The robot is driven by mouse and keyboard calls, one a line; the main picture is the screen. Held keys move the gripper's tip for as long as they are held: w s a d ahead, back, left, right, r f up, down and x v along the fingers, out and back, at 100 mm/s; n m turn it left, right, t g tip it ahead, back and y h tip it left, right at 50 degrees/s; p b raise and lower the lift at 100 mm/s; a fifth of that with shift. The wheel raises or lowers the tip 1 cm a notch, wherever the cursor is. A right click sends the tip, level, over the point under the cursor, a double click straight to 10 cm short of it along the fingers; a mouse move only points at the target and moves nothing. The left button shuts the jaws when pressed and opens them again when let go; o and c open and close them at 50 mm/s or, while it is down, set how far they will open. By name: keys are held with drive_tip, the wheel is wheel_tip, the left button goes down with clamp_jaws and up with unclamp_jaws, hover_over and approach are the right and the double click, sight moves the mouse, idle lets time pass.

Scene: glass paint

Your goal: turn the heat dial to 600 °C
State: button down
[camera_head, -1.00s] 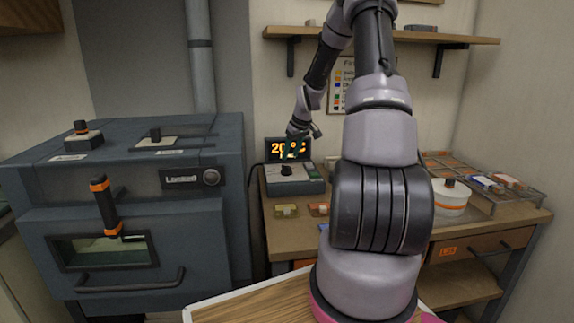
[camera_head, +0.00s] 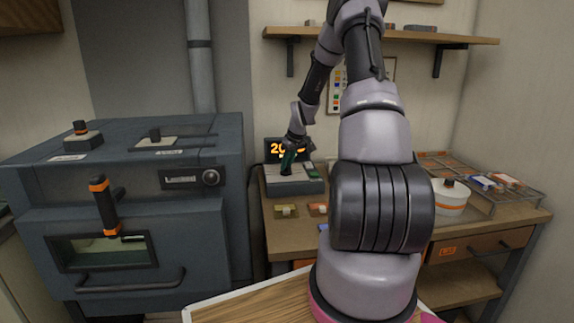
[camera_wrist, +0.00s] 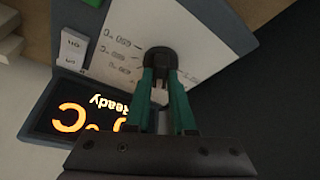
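The heat dial is a black knob on the white sloping face of a small grey control box (camera_head: 295,188). The knob (camera_wrist: 161,56) shows in the wrist view, with temperature marks printed around it. The marks are upside down and too small to read surely. My gripper (camera_wrist: 160,78) has two green fingers reaching to the knob, with a gap between them. I cannot tell whether they press on it. In the head view my gripper (camera_head: 287,168) is down over the box and hides the dial. The display (camera_wrist: 80,118) reads "Ready" and °C; its number is partly hidden.
A blue-grey furnace (camera_head: 130,195) stands left of the workbench. On the bench (camera_head: 285,235) are small colour trays, a white round pot (camera_head: 450,198) and a wire rack (camera_head: 440,160). A shelf (camera_head: 400,36) hangs above.

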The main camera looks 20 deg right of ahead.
drive_tip(key=shift+a+m, duration=0.1)
drive_tip(key=shift+m, duration=0.2)
drive_tip(key=shift+a+m+h, duration=0.1)
drive_tip(key=shift+m+h, duration=0.5)
drive_tip(key=shift+m, duration=0.5)
drive_tip(key=shift+m+h, duration=0.6)
drive_tip(key=shift+m, duration=0.9)
drive_tip(key=c, duration=0.8)
unclamp_jaws()
drive_tip(key=shift+o, duration=0.2)
drive_tip(key=v, duration=1.1)
